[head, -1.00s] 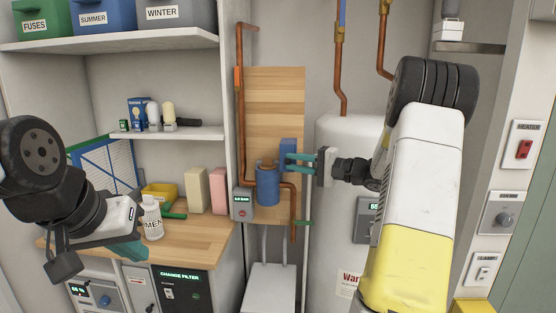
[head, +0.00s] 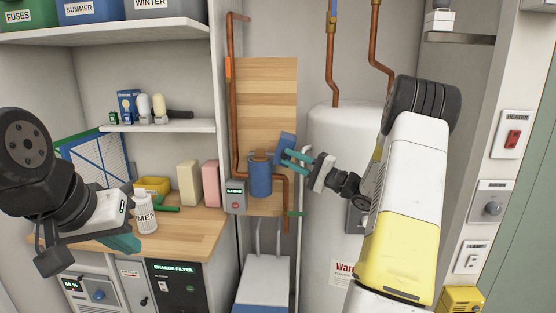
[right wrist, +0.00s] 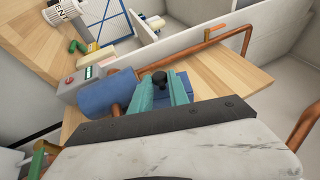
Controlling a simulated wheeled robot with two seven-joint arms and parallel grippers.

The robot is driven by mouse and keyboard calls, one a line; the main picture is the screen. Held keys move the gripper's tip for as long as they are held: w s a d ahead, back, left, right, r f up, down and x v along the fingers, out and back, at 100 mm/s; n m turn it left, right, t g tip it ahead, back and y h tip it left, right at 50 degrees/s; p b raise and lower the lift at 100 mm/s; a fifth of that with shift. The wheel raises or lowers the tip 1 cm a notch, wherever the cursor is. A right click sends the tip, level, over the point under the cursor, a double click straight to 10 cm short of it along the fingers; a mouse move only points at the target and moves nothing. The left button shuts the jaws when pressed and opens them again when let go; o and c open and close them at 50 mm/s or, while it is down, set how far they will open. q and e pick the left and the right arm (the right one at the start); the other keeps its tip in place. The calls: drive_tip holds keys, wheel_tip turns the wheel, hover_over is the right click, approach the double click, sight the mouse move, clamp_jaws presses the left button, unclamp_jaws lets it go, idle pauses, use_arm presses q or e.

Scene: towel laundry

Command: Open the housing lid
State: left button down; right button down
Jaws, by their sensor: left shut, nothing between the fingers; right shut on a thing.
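The blue cylindrical housing (head: 260,178) is fixed to the wooden wall board, joined to copper pipe. A brownish part shows at its top. The blue lid (head: 286,146) is swung up at the housing's upper right and tilted. My right gripper (head: 292,157) comes in from the right with its teal fingers shut on the lid. In the right wrist view the housing (right wrist: 108,95) lies left of the fingers, a black knob (right wrist: 159,78) shows between them, and they hide much of the lid. My left gripper (head: 126,243) is shut and empty over the counter's front edge.
A grey gauge box (head: 235,195) sits left of the housing. A white bottle (head: 146,215) stands on the wooden counter (head: 195,228) near my left gripper. The white tank (head: 335,140) is close behind my right arm. Copper pipes run around the housing.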

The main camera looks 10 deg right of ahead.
drive_tip(key=shift+a, duration=0.15)
drive_tip(key=c, duration=1.3)
unclamp_jaws()
drive_tip(key=v, duration=0.8)
drive_tip(key=shift+w, duration=0.1)
